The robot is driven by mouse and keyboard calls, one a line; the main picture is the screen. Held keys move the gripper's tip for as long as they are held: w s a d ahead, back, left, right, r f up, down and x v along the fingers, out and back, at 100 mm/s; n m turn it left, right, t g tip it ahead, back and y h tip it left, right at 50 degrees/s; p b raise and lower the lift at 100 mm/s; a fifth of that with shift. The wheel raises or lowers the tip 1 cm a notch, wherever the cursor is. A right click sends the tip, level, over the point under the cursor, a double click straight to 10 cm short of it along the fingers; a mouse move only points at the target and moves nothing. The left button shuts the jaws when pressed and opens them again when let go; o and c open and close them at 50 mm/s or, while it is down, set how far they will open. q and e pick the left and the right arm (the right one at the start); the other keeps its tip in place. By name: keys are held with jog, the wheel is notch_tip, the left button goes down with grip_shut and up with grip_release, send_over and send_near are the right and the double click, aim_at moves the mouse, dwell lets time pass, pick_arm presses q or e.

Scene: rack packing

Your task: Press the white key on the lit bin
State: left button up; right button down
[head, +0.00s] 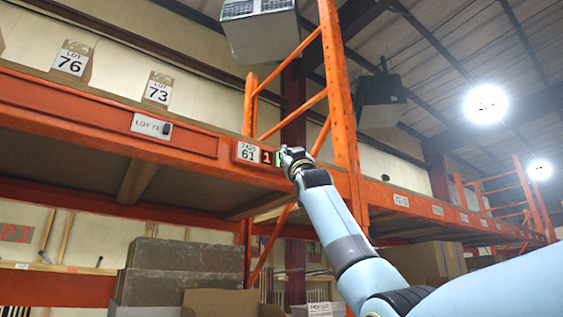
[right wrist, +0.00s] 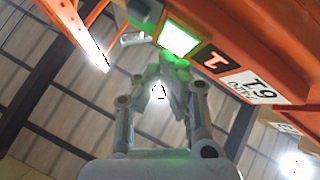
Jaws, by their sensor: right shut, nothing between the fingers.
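A pick module sits on the orange shelf beam. It has a white label reading 61 (head: 247,153), a dark display with a red 1 (head: 267,157) and a green-lit key (head: 278,159). In the right wrist view the key (right wrist: 179,39) glows white with a green rim, beside the display (right wrist: 214,61) and the label (right wrist: 258,87). My right gripper (head: 286,155) is shut and empty, right at the key. In the right wrist view its fingertips (right wrist: 170,62) are just below the key, with green light on them. I cannot tell whether they touch it. My left gripper is not in view.
An orange upright (head: 340,90) stands just right of my right gripper. Cardboard boxes (head: 185,256) are stacked below the beam.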

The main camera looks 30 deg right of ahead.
jog(key=shift+w, duration=0.2)
jog(key=shift+w, duration=0.25)
jog(key=shift+w, duration=0.4)
dwell(0.7)
jog(key=shift+s, duration=0.8)
jog(key=shift+s+d+b, duration=0.2)
jog(key=shift+s+b, duration=0.1)
jog(key=shift+s, duration=2.2)
